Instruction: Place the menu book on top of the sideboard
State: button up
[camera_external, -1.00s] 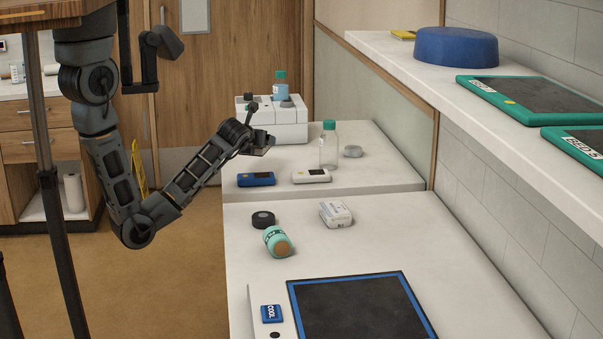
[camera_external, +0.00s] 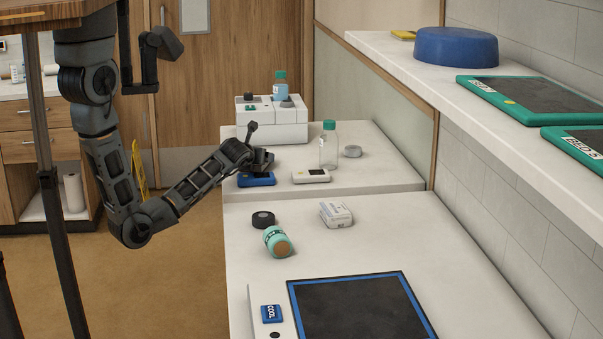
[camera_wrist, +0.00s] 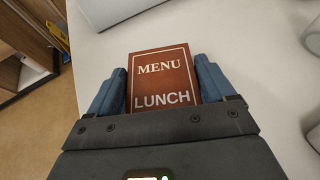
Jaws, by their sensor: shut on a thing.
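The menu book (camera_wrist: 162,78) is reddish brown with white lettering that reads "MENU" and "LUNCH". In the wrist view it sits between the two blue fingers of my gripper (camera_wrist: 163,88), which is shut on it. In the external view my gripper (camera_external: 262,159) is low over the left part of the far white top (camera_external: 345,178), just above a blue device (camera_external: 257,180). The book cannot be made out there. In the wrist view a white surface (camera_wrist: 225,35) lies beneath the book; I cannot tell whether the book touches it. No label shows which white-topped unit is the sideboard.
A white device (camera_external: 311,176), a clear bottle (camera_external: 328,150) and a grey lid (camera_external: 352,151) stand right of my gripper. A white machine (camera_external: 272,122) is behind it.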

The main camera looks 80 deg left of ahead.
jog(key=o, duration=1)
jog(key=shift+f, duration=0.15)
jog(key=shift+o, duration=0.2)
jog(key=shift+d+r, duration=0.15)
jog(key=shift+r, duration=0.05)
jog(key=v, duration=1.1)
jog(key=shift+s+d+r, duration=0.15)
jog(key=shift+d+r, duration=0.1)
jog(key=shift+d, duration=0.05)
